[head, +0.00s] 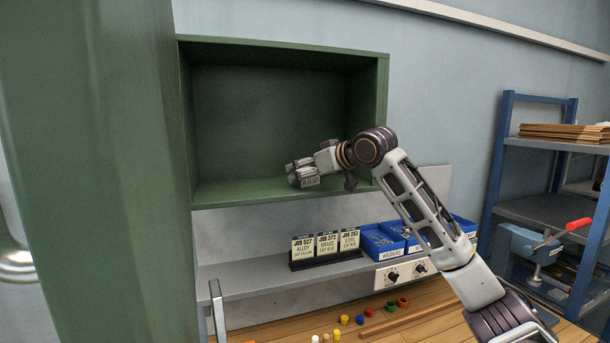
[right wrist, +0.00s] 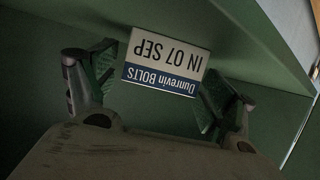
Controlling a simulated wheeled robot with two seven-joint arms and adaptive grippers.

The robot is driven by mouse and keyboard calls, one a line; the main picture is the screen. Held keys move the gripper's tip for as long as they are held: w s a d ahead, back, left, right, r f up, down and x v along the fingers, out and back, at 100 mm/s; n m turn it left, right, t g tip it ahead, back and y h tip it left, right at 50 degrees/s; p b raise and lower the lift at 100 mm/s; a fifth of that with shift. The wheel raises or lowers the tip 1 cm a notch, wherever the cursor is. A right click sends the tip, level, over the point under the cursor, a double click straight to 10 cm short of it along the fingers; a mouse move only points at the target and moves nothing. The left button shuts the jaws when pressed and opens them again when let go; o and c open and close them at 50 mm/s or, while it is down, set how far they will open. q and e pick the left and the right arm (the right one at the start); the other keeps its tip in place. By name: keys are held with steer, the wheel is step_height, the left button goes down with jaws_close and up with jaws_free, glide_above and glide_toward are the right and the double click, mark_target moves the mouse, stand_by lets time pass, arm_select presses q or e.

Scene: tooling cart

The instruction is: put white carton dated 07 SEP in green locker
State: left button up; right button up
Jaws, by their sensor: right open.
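The green locker (head: 285,191) is open, with its door swung out at the left. My right gripper (head: 300,173) is inside it, low over the locker floor near the front edge. The small white carton (head: 311,182) is at the gripper's fingers and seems to rest on the locker floor. In the right wrist view the carton (right wrist: 163,62) shows a blue band and the text "Dunrevin BOLTS IN 07 SEP", upside down. The open fingers of my right gripper (right wrist: 158,85) are on either side of it, with gaps visible. My left gripper is not in view.
The green door (head: 95,170) fills the left side. Below the locker, a shelf holds job cards (head: 326,245) and blue bins (head: 382,241). Coloured caps (head: 345,319) lie on the wooden top. A blue rack (head: 497,170) stands at the right. The locker's interior is otherwise empty.

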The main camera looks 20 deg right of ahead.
steer(key=b+v, duration=0.3)
steer(key=v, duration=0.7)
steer(key=shift+s, duration=0.35)
steer(key=shift+d, duration=0.15)
